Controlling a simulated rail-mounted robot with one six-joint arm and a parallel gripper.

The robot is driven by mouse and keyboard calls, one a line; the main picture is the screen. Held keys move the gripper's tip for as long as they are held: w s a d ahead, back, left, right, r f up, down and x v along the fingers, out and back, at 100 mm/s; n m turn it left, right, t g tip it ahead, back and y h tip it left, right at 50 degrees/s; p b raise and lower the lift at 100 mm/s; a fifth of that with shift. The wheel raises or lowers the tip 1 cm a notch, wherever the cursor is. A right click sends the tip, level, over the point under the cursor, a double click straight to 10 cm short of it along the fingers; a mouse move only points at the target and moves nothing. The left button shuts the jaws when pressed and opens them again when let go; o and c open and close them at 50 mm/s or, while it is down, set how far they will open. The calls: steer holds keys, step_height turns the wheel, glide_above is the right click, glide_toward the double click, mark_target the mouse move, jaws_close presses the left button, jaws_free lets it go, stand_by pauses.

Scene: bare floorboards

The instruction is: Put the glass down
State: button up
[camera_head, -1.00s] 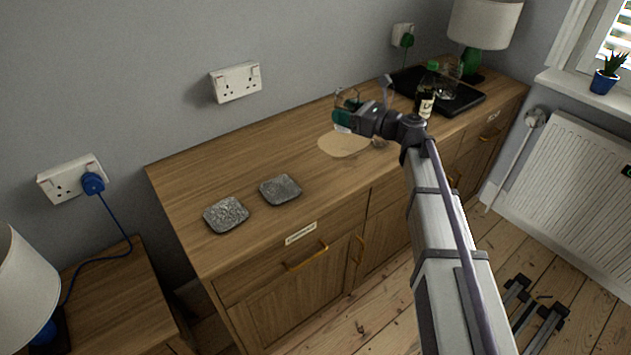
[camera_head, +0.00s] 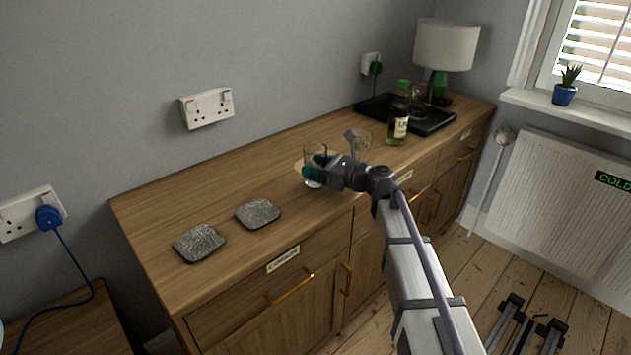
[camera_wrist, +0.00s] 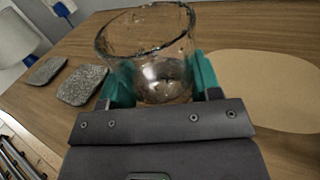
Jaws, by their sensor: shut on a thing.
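My gripper (camera_head: 314,168) is shut on a clear glass (camera_head: 316,153), with its teal fingers on both sides. In the wrist view the glass (camera_wrist: 150,40) is upright, open end up, and looks empty. A tan oval mat (camera_head: 300,166) lies on the wooden sideboard, mostly hidden behind the glass and gripper in the head view. In the wrist view the mat (camera_wrist: 265,90) shows to the right of the glass. I cannot tell whether the glass base touches the sideboard.
Two grey stone coasters (camera_head: 199,243) (camera_head: 257,213) lie on the sideboard's left part (camera_head: 150,215), with bare wood around them. A bottle (camera_head: 397,126) stands beyond my gripper, near a black tray (camera_head: 440,122) and a lamp (camera_head: 445,45). Wall sockets (camera_head: 208,107) are behind.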

steer(key=shift+f, duration=0.6)
steer(key=o, duration=0.7)
steer(key=shift+c, duration=0.2)
steer(key=o, duration=0.5)
steer(key=shift+c, duration=0.2)
steer(key=v, duration=1.2)
